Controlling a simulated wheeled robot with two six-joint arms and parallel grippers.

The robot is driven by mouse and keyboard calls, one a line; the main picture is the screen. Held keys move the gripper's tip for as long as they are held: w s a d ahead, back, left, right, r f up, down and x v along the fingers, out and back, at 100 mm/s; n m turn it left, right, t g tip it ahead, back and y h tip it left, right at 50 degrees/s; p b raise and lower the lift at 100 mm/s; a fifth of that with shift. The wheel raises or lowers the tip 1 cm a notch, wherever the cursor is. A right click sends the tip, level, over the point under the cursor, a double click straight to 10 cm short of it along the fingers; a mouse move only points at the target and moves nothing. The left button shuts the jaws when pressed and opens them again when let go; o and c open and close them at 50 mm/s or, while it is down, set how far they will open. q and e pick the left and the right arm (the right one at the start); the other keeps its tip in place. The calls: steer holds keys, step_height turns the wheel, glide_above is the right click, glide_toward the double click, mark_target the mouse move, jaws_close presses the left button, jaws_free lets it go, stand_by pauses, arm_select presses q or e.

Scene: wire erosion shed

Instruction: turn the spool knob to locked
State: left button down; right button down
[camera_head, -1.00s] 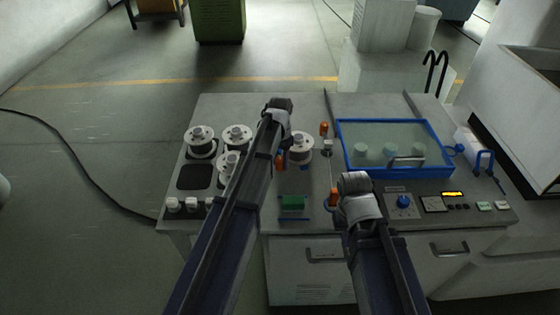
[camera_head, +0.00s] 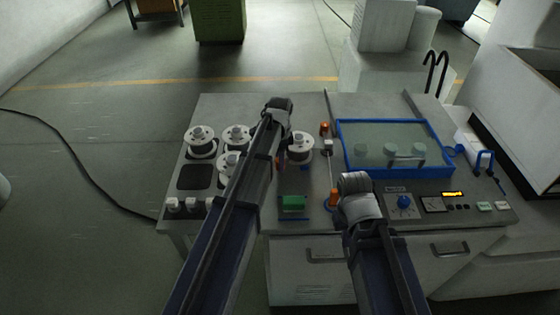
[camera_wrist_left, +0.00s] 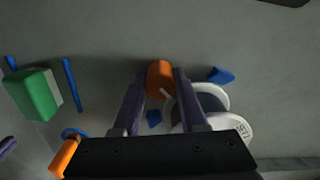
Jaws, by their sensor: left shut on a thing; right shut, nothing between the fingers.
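The orange spool knob (camera_wrist_left: 161,79) sits between the fingers of my left gripper (camera_wrist_left: 161,84) in the left wrist view, and the gripper is shut on it. A thin pale line shows by the knob's near end. A blue wedge (camera_wrist_left: 221,75) and a smaller blue patch (camera_wrist_left: 155,117) lie on the panel around it. In the head view the left arm hides most of the knob. The white spool (camera_head: 299,147) stands beside the knob. My right gripper (camera_head: 341,207) is shut and empty over the panel; its wrist hides most of its fingers.
An orange handle (camera_head: 333,197) stands close to my right gripper. A green block (camera_head: 293,202) lies in front of the left gripper. Several white spools (camera_head: 201,142) stand at the left.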

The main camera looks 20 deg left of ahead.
arm_select(q)
steer(key=shift+m, duration=0.3)
steer(key=c, duration=0.7)
jaws_free()
steer(key=shift+c, duration=0.2)
steer(key=shift+r, duration=0.1)
step_height(320, 180, up, 8)
steer(key=p, duration=0.8)
steer(key=shift+f, duration=0.2)
